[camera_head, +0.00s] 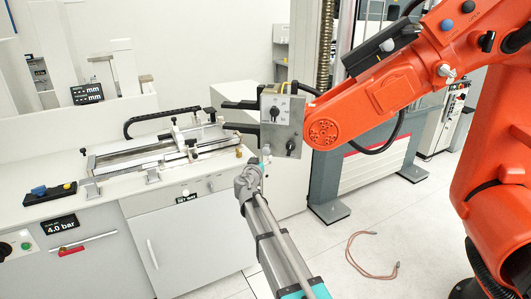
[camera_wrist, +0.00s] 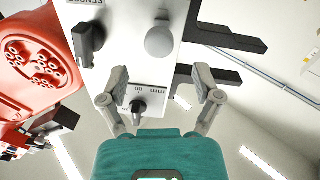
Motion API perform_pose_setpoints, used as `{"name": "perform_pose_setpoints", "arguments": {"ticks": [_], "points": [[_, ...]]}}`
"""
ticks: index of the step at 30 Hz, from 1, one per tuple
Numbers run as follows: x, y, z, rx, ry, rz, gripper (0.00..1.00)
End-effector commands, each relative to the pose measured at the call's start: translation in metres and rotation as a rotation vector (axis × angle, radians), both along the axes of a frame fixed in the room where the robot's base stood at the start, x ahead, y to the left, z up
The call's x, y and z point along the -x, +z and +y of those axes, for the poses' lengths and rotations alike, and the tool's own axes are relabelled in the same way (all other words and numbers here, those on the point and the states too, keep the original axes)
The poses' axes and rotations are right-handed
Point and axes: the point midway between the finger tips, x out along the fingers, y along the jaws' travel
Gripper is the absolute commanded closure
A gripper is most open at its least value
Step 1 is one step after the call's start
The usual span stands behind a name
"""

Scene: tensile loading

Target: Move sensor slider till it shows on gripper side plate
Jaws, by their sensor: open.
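The side plate (camera_head: 283,123) is a grey metal box with a dial and knobs, right of the bench in the head view. In the wrist view the plate (camera_wrist: 125,25) fills the upper middle, upside down. Which part is the sensor slider I cannot tell. My gripper (camera_wrist: 162,78) is open, its fingers apart and empty, below the round knob. In the head view it is close below the plate.
Two black bars (camera_head: 240,116) stick out left from the plate. An orange robot arm (camera_head: 390,95) stands right of it. A bench (camera_head: 60,215) with a long fixture (camera_head: 165,152) is at left. A reddish cable (camera_head: 370,262) lies on open floor.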

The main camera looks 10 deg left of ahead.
Motion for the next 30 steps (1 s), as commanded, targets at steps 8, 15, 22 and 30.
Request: {"name": "perform_pose_setpoints", "arguments": {"ticks": [8,15,22,30], "points": [[-0.042,0.000,-0.006,0.000,-0.001,0.000,0.18],[-0.057,0.000,-0.010,0.000,-0.001,0.000,0.18],[-0.059,0.000,-0.011,0.000,-0.001,0.000,0.18],[-0.059,0.000,-0.011,0.000,-0.001,0.000,0.40]]}}
